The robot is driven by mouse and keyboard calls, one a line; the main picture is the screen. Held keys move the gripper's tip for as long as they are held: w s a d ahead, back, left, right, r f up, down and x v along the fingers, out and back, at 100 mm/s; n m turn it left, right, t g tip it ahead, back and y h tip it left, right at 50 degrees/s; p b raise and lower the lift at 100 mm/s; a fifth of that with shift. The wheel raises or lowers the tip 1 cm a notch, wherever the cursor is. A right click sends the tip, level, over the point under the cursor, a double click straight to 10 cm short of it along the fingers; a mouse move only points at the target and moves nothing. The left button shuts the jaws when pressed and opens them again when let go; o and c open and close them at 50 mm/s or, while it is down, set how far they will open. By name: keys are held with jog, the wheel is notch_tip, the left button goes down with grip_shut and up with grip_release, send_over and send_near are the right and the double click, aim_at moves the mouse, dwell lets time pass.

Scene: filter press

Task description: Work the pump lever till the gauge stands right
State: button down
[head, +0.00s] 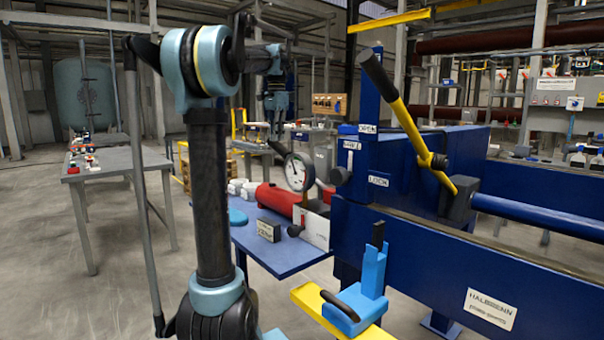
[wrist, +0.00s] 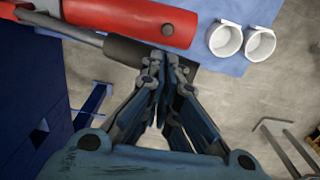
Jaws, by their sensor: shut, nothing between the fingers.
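The pump is a red cylinder (head: 280,198) on a blue bench; it also shows at the top of the wrist view (wrist: 135,18). Its round white gauge (head: 299,172) faces me in the head view; the dial is too small to read exactly. The pump lever, a grey rod with a dark grip (wrist: 128,50), runs beside the red cylinder; the grip also shows in the head view (head: 277,148). My gripper (wrist: 164,62) is shut and empty, its fingertips at the end of the grip. I cannot tell whether they touch it. It is small in the head view (head: 276,132).
A yellow lever with a black handle (head: 405,112) stands on the blue press (head: 440,260). White cups (wrist: 225,40) stand on the blue bench (head: 268,245) near the pump. A light-blue bracket (head: 372,275) stands in front. Open floor lies at left.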

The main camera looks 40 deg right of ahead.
aim_at(276, 149)
notch_tip(276, 149, down, 10)
jog(key=w+r, duration=0.1)
jog(key=r, duration=0.6)
jog(key=s+r, duration=0.1)
jog(key=r, duration=0.2)
jog(key=shift+s+r, duration=0.1)
jog(key=shift+r, duration=0.3)
jog(key=shift+f, duration=0.1)
jog(key=f, duration=0.4)
jog(key=w+f, duration=0.1)
jog(key=f, duration=0.1)
jog(key=shift+f, duration=0.25)
jog(key=r, duration=0.3)
jog(key=s+r, duration=0.1)
jog(key=r, duration=0.2)
jog(key=shift+s+r, duration=0.15)
jog(key=shift+r, duration=0.2)
notch_tip(276, 149, up, 12)
jog(key=shift+w, duration=0.2)
